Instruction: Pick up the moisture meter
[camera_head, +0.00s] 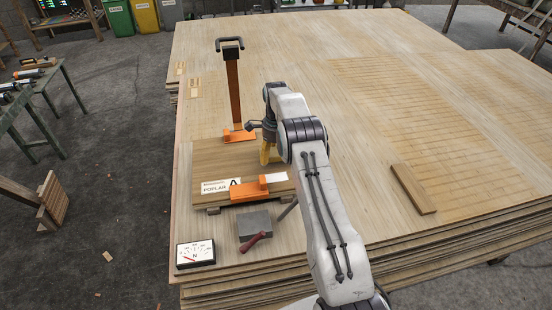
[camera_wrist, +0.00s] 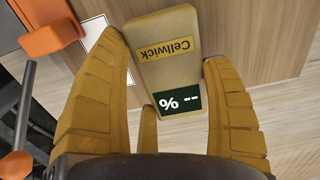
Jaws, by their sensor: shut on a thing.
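The moisture meter (camera_wrist: 168,60) is a beige, flat body with a yellow "Cellwick" label and a dark display reading "% --". In the wrist view it sits between the yellow fingers of my gripper (camera_wrist: 165,68), which are shut on it. In the head view my gripper (camera_head: 266,153) points down over the far right part of the small veneer stack (camera_head: 240,160). My arm and fingers hide the meter there. I cannot tell whether it touches the veneer or is raised off it.
The big sheet's right side is mostly clear.

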